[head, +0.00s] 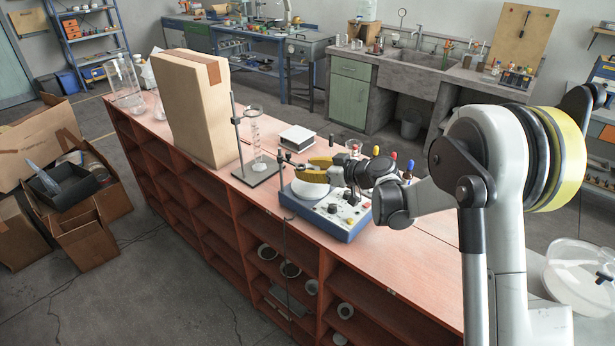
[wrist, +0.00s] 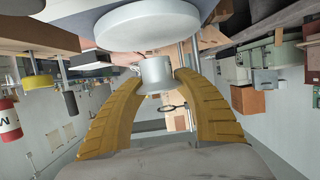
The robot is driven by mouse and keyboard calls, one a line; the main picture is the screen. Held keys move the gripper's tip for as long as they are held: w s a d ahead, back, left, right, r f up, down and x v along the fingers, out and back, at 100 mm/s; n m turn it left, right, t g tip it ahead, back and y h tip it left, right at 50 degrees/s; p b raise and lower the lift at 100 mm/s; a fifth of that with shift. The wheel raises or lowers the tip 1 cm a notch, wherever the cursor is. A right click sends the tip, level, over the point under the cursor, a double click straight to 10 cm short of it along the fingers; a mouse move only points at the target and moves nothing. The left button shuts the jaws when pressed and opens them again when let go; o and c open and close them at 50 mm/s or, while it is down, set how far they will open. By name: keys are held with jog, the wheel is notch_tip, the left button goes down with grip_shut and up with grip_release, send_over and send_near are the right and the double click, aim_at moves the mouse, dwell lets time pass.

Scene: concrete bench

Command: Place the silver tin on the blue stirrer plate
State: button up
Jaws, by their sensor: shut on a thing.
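The blue stirrer plate (head: 345,229) stands near the front edge of the red bench, with a white round top (head: 309,191) and knobs on its front. My gripper (head: 308,172) is over that white top, its yellow fingers pointing left. In the wrist view, which is upside down, the fingers (wrist: 157,80) are shut on the silver tin (wrist: 154,72). The white round top (wrist: 150,27) appears right beside the tin there. I cannot tell whether the tin touches it. In the head view the tin is mostly hidden by the fingers.
A clamp stand (head: 238,135) and a glass cylinder (head: 256,138) stand just left of the stirrer plate. A white-topped box (head: 297,138) is behind it. Small bottles with coloured caps (head: 393,163) are close to my wrist. A tall cardboard box (head: 190,105) stands further left.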

notch_tip(320, 180, down, 2)
jog(key=shift+d+f, duration=0.1)
jog(key=o, duration=0.7)
jog(key=shift+f+b, duration=0.1)
jog(key=shift+b, duration=0.3)
jog(key=o, duration=0.5)
jog(key=shift+r, duration=0.2)
